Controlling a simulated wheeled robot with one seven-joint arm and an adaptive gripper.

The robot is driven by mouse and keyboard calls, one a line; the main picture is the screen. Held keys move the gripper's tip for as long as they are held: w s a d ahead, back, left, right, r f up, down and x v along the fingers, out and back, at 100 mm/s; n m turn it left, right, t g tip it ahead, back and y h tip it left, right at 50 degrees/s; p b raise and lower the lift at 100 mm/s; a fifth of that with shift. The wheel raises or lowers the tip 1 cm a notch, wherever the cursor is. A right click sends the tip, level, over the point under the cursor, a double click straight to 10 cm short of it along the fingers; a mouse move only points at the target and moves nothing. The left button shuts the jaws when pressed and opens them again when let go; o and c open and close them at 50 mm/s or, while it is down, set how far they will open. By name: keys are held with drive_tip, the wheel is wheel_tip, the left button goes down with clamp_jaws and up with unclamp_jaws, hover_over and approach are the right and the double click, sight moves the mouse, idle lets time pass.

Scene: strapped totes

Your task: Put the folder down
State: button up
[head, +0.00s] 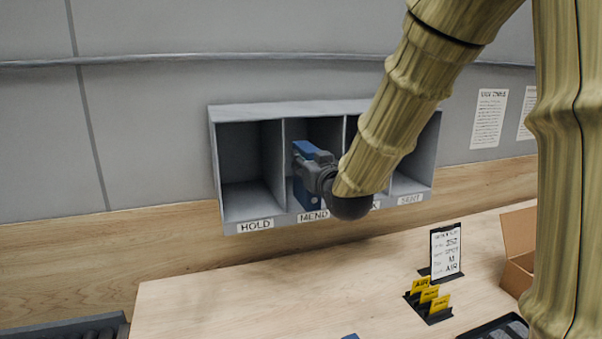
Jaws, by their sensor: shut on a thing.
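The blue folder (306,190) stands upright at the MEND compartment of the grey wall rack (226,213). My gripper (312,160) is shut on the folder, reaching in from the right at the mouth of that compartment. The folder's lower edge is close to the rack's front lip; I cannot tell whether it touches the compartment floor. My arm and wrist hide the third compartment, most of its label and part of the MEND compartment.
The HOLD compartment (250,165) is empty. The SENT compartment (412,175) is partly hidden. On the wooden table (240,300) stand an order card (446,250), yellow tags (430,296) and a cardboard box (520,250). A small blue item (350,336) shows at the bottom edge.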

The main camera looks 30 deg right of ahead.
drive_tip(key=w+d+f+p, duration=0.5)
drive_tip(key=w+d+p, duration=0.2)
drive_tip(key=w, duration=0.5)
drive_tip(key=shift+d, duration=0.3)
drive_tip(key=shift+w, duration=0.1)
drive_tip(key=shift+f, duration=0.15)
drive_tip(key=o, duration=1.2)
drive_tip(key=shift+c, duration=0.2)
